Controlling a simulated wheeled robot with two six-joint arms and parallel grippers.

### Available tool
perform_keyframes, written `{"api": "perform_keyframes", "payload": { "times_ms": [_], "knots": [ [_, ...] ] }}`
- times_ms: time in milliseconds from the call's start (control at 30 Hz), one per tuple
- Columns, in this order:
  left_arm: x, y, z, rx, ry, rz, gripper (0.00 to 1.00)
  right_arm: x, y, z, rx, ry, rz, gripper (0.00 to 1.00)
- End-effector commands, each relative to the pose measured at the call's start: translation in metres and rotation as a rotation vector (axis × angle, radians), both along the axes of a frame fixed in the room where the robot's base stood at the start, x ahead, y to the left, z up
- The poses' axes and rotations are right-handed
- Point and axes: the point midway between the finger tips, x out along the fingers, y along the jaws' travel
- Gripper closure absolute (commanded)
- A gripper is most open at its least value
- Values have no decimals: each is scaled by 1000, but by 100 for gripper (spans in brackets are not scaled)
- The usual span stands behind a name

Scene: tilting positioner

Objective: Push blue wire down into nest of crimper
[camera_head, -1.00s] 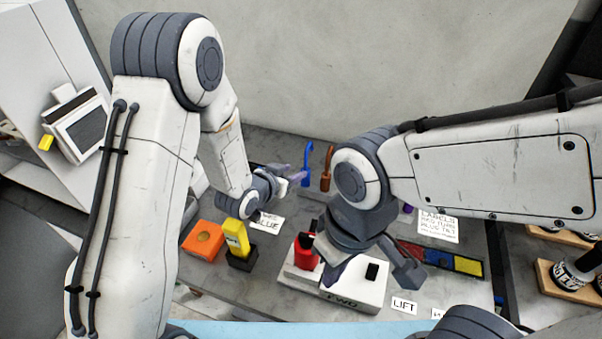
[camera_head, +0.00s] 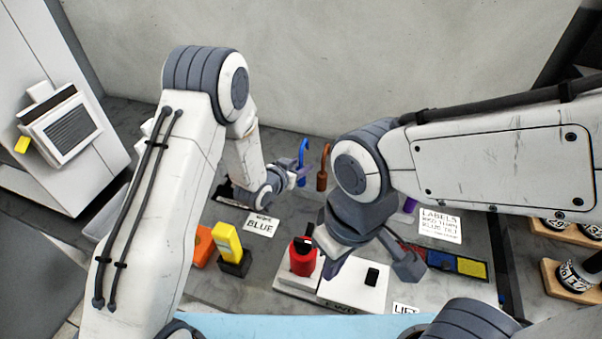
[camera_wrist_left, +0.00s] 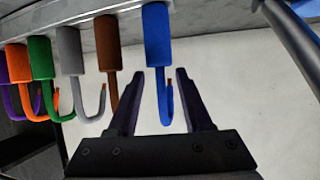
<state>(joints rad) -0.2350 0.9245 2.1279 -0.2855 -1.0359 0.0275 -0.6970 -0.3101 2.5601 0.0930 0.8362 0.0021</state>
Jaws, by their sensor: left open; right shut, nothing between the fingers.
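The blue wire (camera_head: 303,152) stands at the back of the bench, with a blue sleeve and a hooked end. In the left wrist view the blue wire (camera_wrist_left: 156,35) has its hook between the fingers of my open left gripper (camera_wrist_left: 160,75); contact cannot be told. In the head view my left gripper (camera_head: 294,172) is right at the blue wire. My right gripper (camera_head: 332,268) is shut and empty, above the white base, right of a red block (camera_head: 302,258) with a black top. I cannot tell which fixture is the crimper, and no nest shows clearly.
A brown wire (camera_head: 323,168) stands just right of the blue one; grey, green, orange and purple ones show in the wrist view (camera_wrist_left: 68,45). A yellow block (camera_head: 227,242) on a black base and an orange block (camera_head: 203,245) stand left. A tilted screen unit (camera_head: 65,125) is far left.

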Motion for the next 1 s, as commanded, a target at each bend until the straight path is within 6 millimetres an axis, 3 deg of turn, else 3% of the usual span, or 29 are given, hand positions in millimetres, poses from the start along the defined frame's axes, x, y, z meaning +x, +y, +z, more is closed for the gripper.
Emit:
{"api": "perform_keyframes", "payload": {
  "times_ms": [133,300,567,600,700,733,1000],
  "knots": [
    [18,-9,-3,0,2,-2,50,0,0,19,0,0,-1,100],
    [31,-17,-14,0,1,-3,50,0,0,22,0,0,-1,100],
    [34,-19,-16,0,1,-3,50,0,0,22,0,0,-1,100],
    [33,-19,-16,0,1,-3,54,0,0,22,0,0,0,100],
    [33,-19,-16,0,1,-3,92,0,0,22,0,0,0,100],
    [33,-19,-16,0,1,-3,100,0,0,22,0,0,0,100],
    [33,-19,-16,0,0,-3,100,0,0,22,0,0,-1,100]
  ]
}}
